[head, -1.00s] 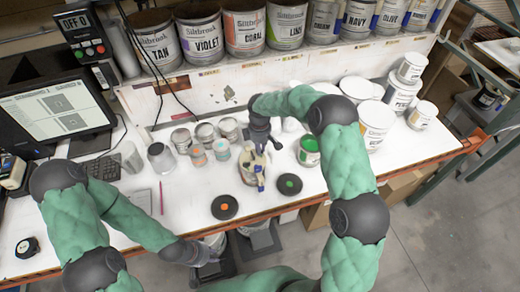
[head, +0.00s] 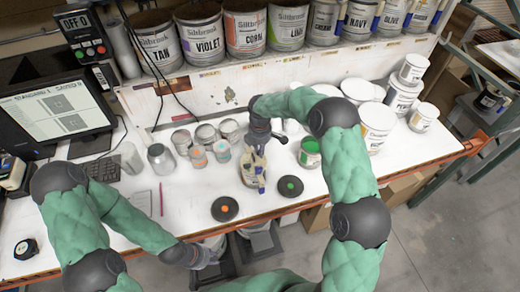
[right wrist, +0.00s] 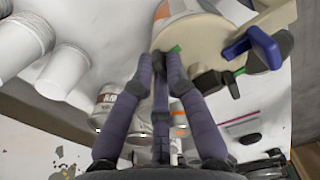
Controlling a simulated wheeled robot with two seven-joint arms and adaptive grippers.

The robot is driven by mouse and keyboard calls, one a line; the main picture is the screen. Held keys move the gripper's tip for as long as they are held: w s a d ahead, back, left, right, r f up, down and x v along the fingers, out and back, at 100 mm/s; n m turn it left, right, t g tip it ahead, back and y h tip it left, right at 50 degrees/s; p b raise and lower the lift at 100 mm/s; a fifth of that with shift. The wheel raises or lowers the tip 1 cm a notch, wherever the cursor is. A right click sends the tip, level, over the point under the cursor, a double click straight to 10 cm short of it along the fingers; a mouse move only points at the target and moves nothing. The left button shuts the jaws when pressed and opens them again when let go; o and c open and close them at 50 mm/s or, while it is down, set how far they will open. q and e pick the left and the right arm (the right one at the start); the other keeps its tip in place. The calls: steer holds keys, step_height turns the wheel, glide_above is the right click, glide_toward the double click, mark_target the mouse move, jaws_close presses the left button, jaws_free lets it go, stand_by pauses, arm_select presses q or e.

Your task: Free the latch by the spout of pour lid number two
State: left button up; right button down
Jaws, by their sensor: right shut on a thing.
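A pour lid in cream (head: 251,166) sits on a can near the bench's front middle; its number is not readable. In the right wrist view the lid (right wrist: 205,42) fills the upper right, with a blue lever (right wrist: 264,47), dark latch parts (right wrist: 212,82) and green marks. My right gripper (head: 270,141) is at the lid's far side. In the right wrist view its fingertips (right wrist: 160,60) are closed together at the lid's rim beside a green mark, shut on a small part they hide, perhaps a latch. My left gripper (head: 205,253) is low in front of the bench; its fingers are too small to judge.
A black disc with an orange centre (head: 225,209) and one with a green centre (head: 289,187) lie on the front edge. A green-topped can (head: 310,151) stands right of the lid. Small tins (head: 205,136) stand left. White tubs (head: 375,125) stand at right.

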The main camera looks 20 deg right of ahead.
steer(key=c, duration=1.5)
jaws_free()
steer(key=shift+r, duration=0.1)
step_height(320, 180, up, 12)
steer(key=shift+f, duration=0.2)
